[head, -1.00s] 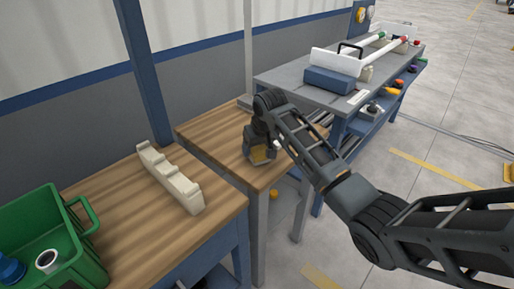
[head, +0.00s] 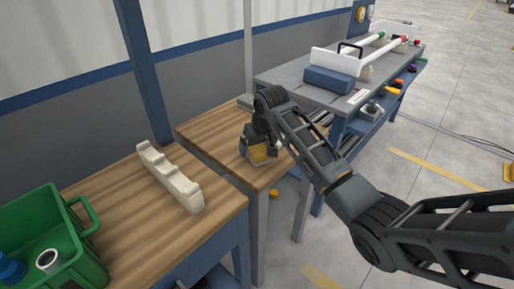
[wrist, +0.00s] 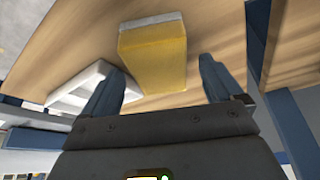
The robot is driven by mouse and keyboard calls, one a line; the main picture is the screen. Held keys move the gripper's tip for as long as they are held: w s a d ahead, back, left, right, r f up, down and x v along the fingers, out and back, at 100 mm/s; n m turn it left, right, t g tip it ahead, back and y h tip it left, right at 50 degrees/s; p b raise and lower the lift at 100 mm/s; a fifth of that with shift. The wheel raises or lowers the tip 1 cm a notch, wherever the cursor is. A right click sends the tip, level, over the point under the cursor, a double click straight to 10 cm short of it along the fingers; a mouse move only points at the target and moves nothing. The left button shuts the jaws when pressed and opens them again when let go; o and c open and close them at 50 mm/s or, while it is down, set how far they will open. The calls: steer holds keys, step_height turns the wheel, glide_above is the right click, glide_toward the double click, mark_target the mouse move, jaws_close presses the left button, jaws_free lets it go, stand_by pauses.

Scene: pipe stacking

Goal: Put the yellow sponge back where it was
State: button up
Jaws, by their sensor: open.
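The yellow sponge (head: 259,155) with a pale backing layer is on the wooden bench, in front of my gripper. In the wrist view the sponge (wrist: 153,58) appears against the wood, between and beyond the two blue fingers. My gripper (wrist: 161,68) is open, with a visible gap between each finger and the sponge. In the head view my gripper (head: 259,147) points down over the far wooden bench and partly hides the sponge.
A white tray (wrist: 78,92) lies beside the sponge in the wrist view. A cream notched rack (head: 170,178) and a green crate (head: 88,262) are on the near bench (head: 135,225). A grey table (head: 285,78) with pipes and a blue box (head: 328,80) stands behind.

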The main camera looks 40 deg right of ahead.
steer(key=v, duration=1)
steer(key=shift+r, duration=0.2)
